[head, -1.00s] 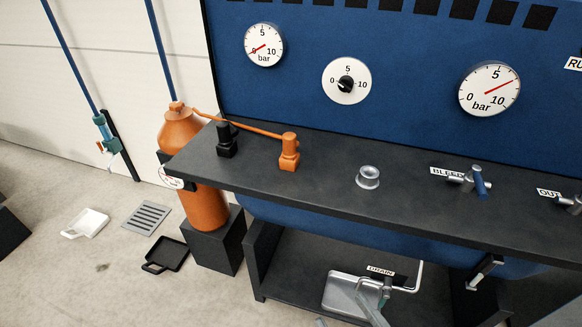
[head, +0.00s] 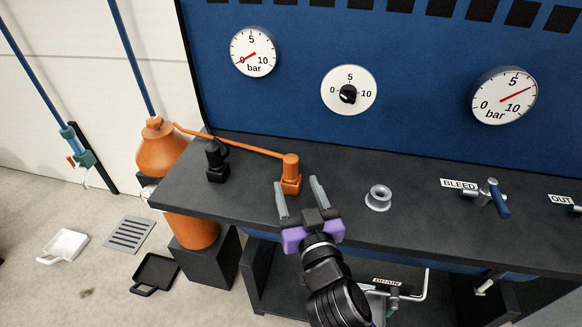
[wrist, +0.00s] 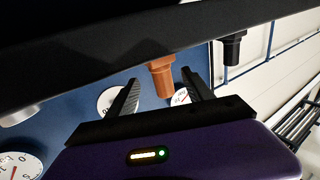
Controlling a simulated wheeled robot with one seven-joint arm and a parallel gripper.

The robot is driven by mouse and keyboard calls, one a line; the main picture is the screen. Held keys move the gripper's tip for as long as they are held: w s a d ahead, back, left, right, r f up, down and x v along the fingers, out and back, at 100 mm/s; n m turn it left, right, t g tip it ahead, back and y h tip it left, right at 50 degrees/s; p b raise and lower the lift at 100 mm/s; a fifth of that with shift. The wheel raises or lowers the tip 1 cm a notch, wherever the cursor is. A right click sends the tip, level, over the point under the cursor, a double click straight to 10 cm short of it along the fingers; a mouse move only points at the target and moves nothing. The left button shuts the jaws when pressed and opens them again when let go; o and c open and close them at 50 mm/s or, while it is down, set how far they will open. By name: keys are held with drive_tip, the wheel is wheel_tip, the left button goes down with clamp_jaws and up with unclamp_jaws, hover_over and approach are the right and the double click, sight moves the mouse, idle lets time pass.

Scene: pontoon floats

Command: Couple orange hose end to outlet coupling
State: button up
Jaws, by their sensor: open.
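The orange hose end (head: 291,173) stands upright on the dark bench, its thin orange hose running left to the orange bottle. My gripper (head: 298,184) is open and empty, in front of the hose end, with its two fingers pointing toward it. In the wrist view, the bench is along the top and the orange hose end (wrist: 161,77) shows between the spread fingers of my gripper (wrist: 160,80); contact cannot be seen. A grey round fitting (head: 379,198) on the bench right of my gripper looks like the outlet coupling. An OUT label (head: 562,200) is at the far right.
A black hose end (head: 215,161) stands left of the orange one, also in the wrist view (wrist: 233,47). The BLEED valve (head: 492,197) stands on the right. The blue panel (head: 420,100) with gauges rises behind. The orange bottle (head: 163,150) stands at the bench's left end.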

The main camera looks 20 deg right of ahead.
sight(293, 179)
drive_tip(key=shift+w+d+p, duration=0.2)
drive_tip(key=shift+w+p, duration=0.2)
drive_tip(key=shift+w, duration=0.95)
drive_tip(key=shift+w+d+p, duration=0.2)
drive_tip(key=shift+w+p, duration=0.2)
drive_tip(key=shift+w, duration=0.9)
clamp_jaws()
